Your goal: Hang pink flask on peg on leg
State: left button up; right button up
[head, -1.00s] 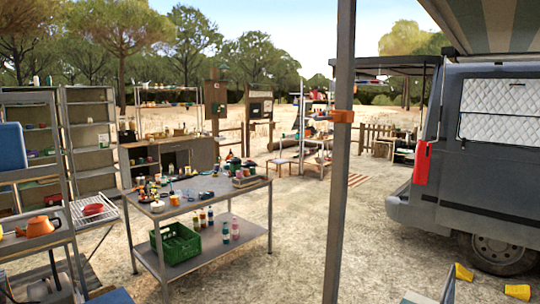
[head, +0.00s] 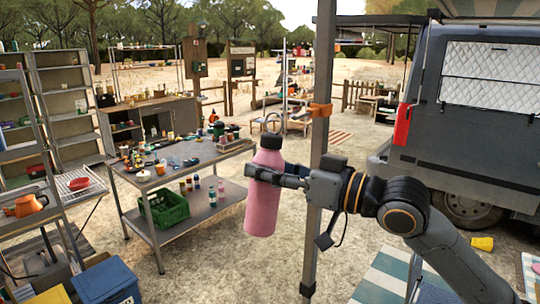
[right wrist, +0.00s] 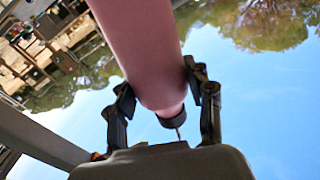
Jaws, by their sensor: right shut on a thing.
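The pink flask (head: 262,205) hangs upright in the air in the head view, with a dark cap and a carrying loop on top. My right gripper (head: 258,174) is shut around its upper body, reaching in from the right. The flask (right wrist: 143,40) also fills the middle of the right wrist view, between both fingers. The grey leg (head: 316,160) stands upright just right of the flask. An orange clamp (head: 320,110) sits on the leg, higher than the flask's loop and apart from it; its peg is too small to make out. My left gripper is out of view.
A metal work table (head: 150,185) with tools, bottles and a green crate (head: 165,209) stands behind left. A grey van (head: 470,125) is at the right. Shelves (head: 65,110) stand at the far left. A blue bin (head: 108,283) is at the lower left.

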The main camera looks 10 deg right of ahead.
jog(key=shift+d+r, duration=0.2)
jog(key=shift+r, duration=0.05)
jog(key=shift+w+d+f+b, duration=0.15)
jog(key=shift+w+d+b, duration=0.2)
jog(key=shift+w+b, duration=0.05)
jog(key=shift+w+d+b, duration=0.3)
jog(key=shift+d, duration=0.1)
jog(key=shift+w+d+f+b, duration=0.2)
jog(key=shift+w+d+b, duration=0.25)
jog(key=shift+w+d, duration=0.25)
jog(key=shift+w+d+f+b, duration=0.2)
jog(key=shift+w+d+b, duration=0.3)
jog(key=shift+d, duration=0.35)
jog(key=shift+w+d+f+b, duration=0.2)
jog(key=shift+w+d+b, duration=0.25)
jog(key=shift+w+d, duration=0.25)
jog(key=shift+s+d, duration=0.1)
